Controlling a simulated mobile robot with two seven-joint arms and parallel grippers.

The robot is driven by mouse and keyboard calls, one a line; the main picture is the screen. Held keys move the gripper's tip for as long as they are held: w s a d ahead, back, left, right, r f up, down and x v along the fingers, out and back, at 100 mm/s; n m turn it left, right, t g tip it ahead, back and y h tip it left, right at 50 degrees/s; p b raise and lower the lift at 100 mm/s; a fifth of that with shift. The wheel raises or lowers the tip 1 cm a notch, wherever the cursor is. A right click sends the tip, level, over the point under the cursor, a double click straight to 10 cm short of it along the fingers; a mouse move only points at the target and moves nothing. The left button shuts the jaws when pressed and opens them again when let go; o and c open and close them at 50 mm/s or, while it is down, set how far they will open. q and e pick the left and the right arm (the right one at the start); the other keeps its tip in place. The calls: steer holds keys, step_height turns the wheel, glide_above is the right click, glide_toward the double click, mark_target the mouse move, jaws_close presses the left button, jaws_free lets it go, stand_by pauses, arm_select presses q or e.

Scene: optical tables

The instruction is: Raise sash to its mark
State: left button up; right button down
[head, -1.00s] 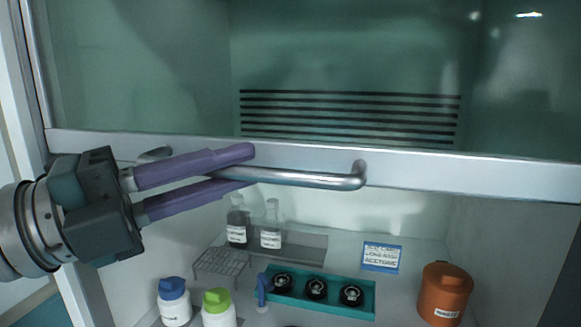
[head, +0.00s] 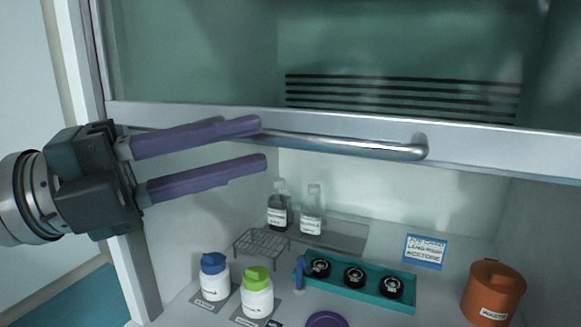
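The fume hood sash (head: 490,146) is a glass pane with a pale metal bottom rail, partly raised, with an open gap below it. A horizontal metal bar handle (head: 350,146) is fixed on the rail. My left gripper (head: 264,145) is at the handle's left part, its two purple fingers spread apart. The upper finger covers part of the bar, and the lower finger is clearly below it. The fingers do not appear to grip the bar. I cannot make out a height mark. My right gripper is not in view.
Inside the hood stand an orange waste jar (head: 493,292), a teal tray (head: 408,294) with black round items, a blue-capped bottle (head: 214,280), a green-capped bottle (head: 257,296), a wire rack (head: 262,246), two labelled glass bottles and an acetone sign (head: 425,252). The hood's left post (head: 133,265) is beside my gripper.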

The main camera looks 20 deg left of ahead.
arm_select(q)
steer(key=b+v, duration=0.1)
steer(key=v, duration=0.4)
steer(key=shift+s+a, duration=0.25)
